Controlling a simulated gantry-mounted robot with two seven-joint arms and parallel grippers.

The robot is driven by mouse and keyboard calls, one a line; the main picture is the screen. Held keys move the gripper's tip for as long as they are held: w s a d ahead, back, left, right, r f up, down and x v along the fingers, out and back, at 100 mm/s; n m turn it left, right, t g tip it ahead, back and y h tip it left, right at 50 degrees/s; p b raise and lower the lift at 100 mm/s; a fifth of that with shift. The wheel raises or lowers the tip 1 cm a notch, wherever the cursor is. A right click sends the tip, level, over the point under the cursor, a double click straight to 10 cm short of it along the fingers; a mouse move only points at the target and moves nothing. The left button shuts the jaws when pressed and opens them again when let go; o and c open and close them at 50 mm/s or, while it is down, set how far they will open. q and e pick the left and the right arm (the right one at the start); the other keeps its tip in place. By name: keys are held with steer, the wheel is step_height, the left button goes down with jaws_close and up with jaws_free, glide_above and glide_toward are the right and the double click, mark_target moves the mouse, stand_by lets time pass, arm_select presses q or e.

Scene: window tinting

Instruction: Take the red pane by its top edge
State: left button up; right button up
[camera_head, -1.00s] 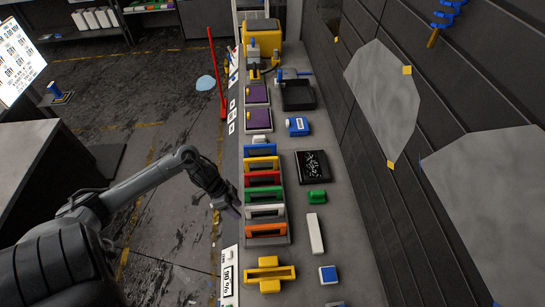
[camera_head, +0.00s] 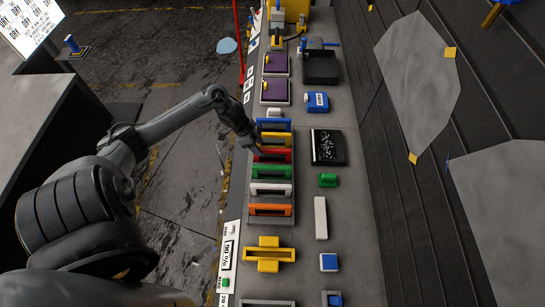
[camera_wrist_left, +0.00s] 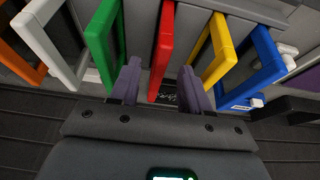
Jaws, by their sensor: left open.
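The red pane (camera_head: 275,157) is a thin frame standing in a rack (camera_head: 271,222) on the bench, between the yellow pane (camera_head: 272,139) and the green pane (camera_head: 273,171). My left gripper (camera_head: 254,148) is at the left end of the red pane in the head view. In the left wrist view my left gripper (camera_wrist_left: 160,72) is open, with one purple finger on each side of the red pane (camera_wrist_left: 166,28). I see no clear contact with the pane. The fingertips are mostly hidden in the head view. My right gripper is out of view.
The blue pane (camera_head: 273,123), white pane (camera_head: 271,188) and orange pane (camera_head: 270,210) stand in the same row. The neighbouring panes are close to my fingers. A black tray (camera_head: 327,147) and a green block (camera_head: 327,180) lie to the right of the rack.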

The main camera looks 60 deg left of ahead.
mark_target(263, 149)
arm_select(q)
steer(key=x, duration=0.4)
steer(key=shift+w+d+r, duration=0.1)
steer(key=shift+w, duration=0.15)
steer(key=shift+w+d+f, duration=0.1)
steer(key=shift+w+f, duration=0.05)
steer(key=shift+f, duration=0.35)
steer(key=shift+c, duration=0.2)
jaws_close()
